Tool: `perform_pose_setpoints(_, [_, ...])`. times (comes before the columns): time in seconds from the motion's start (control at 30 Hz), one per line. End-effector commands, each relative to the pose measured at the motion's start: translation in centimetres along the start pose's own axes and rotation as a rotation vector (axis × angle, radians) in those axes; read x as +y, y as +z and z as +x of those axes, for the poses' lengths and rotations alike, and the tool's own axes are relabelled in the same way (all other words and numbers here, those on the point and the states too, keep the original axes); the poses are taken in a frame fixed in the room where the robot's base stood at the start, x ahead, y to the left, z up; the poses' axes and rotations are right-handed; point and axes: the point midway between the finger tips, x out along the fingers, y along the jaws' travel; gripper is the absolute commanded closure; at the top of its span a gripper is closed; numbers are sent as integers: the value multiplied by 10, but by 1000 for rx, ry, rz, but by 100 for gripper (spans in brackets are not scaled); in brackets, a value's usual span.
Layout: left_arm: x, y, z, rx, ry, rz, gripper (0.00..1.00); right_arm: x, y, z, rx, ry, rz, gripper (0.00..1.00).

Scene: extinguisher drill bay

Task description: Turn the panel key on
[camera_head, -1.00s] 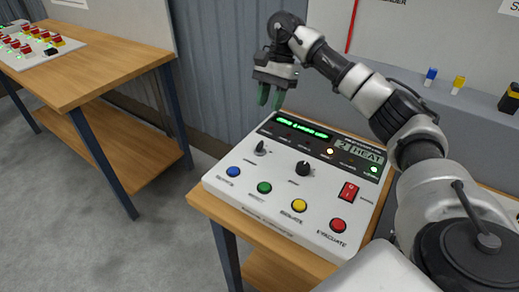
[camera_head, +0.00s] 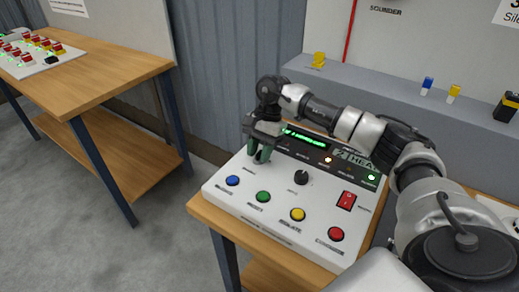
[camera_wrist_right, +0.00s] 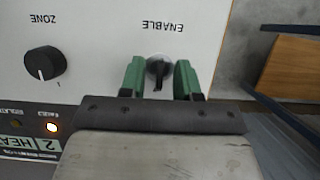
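The white control panel (camera_head: 262,205) sits on a wooden table. My right gripper (camera_head: 259,155) is low over its upper left part and hides the key in the head view. In the right wrist view the key switch (camera_wrist_right: 158,70), a small dark key on a round metal base labelled ENABLE, sits between the two green fingertips of my right gripper (camera_wrist_right: 160,80). Panel shows on both sides between the fingers and the key, so the gripper is open around it. My left gripper is not in view.
The panel carries a black zone knob (camera_head: 301,177), a red rocker switch (camera_head: 346,200), and blue, green, yellow and red buttons. A second table (camera_head: 95,80) with another panel stands at the left. A grey ledge (camera_head: 385,95) with small items runs behind.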

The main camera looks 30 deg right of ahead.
Motion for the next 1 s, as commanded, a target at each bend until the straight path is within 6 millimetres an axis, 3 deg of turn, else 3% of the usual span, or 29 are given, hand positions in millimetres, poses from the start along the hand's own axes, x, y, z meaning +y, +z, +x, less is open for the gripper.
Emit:
perform_pose_setpoints(0.13, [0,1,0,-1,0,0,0,0,0,0,0,0,0,70])
perform_pose_setpoints(0.33, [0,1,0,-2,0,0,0,0,0,0,0,0,0,100])
perform_pose_setpoints(0.73, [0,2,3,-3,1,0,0,0,0,0,-1,-12,29,100])
perform_pose_setpoints(1.0, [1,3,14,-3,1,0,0,1,-1,2,-1,-70,169,100])
